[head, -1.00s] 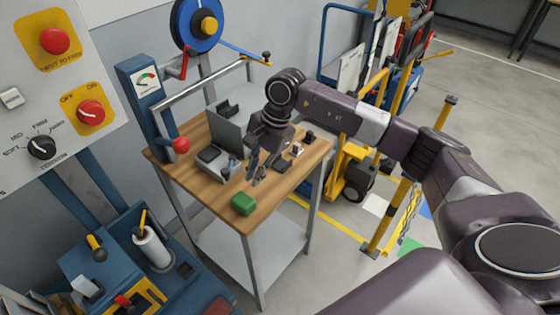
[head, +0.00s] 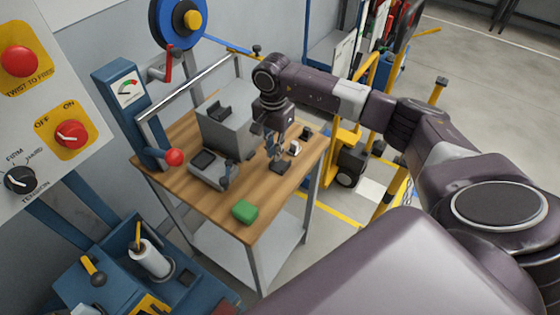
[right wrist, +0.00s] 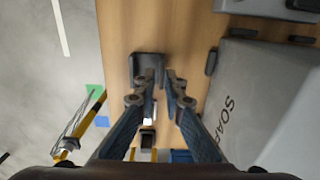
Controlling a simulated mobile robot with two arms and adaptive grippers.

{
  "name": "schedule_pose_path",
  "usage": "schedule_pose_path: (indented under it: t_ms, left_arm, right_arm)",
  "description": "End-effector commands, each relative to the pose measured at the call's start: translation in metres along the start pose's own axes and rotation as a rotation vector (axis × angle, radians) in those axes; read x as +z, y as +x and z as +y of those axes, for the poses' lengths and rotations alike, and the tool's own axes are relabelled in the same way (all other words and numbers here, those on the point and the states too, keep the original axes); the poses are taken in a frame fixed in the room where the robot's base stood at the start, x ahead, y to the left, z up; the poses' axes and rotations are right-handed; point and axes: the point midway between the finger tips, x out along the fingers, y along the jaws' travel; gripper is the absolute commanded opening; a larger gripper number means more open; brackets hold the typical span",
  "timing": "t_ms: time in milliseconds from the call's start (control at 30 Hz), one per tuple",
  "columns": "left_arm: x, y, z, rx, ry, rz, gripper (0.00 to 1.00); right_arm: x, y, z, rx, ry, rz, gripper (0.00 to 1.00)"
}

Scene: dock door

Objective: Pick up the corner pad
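A small dark piece, which looks like the corner pad (head: 281,167), lies on the wooden tabletop near its right edge. In the right wrist view the dark pad (right wrist: 148,66) lies just beyond the fingertips. My right gripper (head: 277,151) points down above it. In the right wrist view the right gripper (right wrist: 161,76) is open with a narrow gap, and its left fingertip overlaps the pad's lower edge. Nothing shows between the fingers. I cannot tell whether they touch the pad. My left gripper is not in view.
The wooden table (head: 208,203) also carries a grey box (head: 226,127), a grey device (head: 212,170), a green block (head: 245,212) and small pieces near its right edge. A red-knobbed lever (head: 174,157) stands at its left. The tabletop's front is mostly clear.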

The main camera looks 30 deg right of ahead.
Motion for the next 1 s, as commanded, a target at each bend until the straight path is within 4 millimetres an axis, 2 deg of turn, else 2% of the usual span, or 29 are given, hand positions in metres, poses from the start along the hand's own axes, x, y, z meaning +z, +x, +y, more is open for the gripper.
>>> schedule_pose_path:
  t_ms: [33, 133, 267, 467, 533, 567, 1000]
  left_arm:
    - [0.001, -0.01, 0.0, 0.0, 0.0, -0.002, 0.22]
    - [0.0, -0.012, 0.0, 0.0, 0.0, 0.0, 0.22]
    - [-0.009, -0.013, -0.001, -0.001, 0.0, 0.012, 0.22]
    - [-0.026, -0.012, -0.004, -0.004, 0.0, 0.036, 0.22]
    - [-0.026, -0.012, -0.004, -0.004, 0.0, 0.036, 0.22]
    - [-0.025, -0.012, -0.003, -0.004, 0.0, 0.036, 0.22]
    - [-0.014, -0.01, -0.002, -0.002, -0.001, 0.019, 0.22]
  right_arm:
    - [0.001, 0.004, 0.002, 0.004, 0.001, -0.002, 0.09]
    - [0.001, 0.019, 0.001, 0.001, 0.0, -0.003, 0.09]
    - [0.0, 0.027, 0.0, 0.0, 0.0, 0.0, 0.09]
    - [0.0, 0.028, 0.0, -0.001, 0.0, 0.0, 0.08]
    - [0.0, 0.028, 0.0, -0.001, 0.0, 0.0, 0.01]
    - [0.0, 0.027, 0.0, -0.001, 0.0, 0.0, 0.0]
    - [0.0, 0.023, -0.001, -0.002, 0.0, 0.0, 0.0]
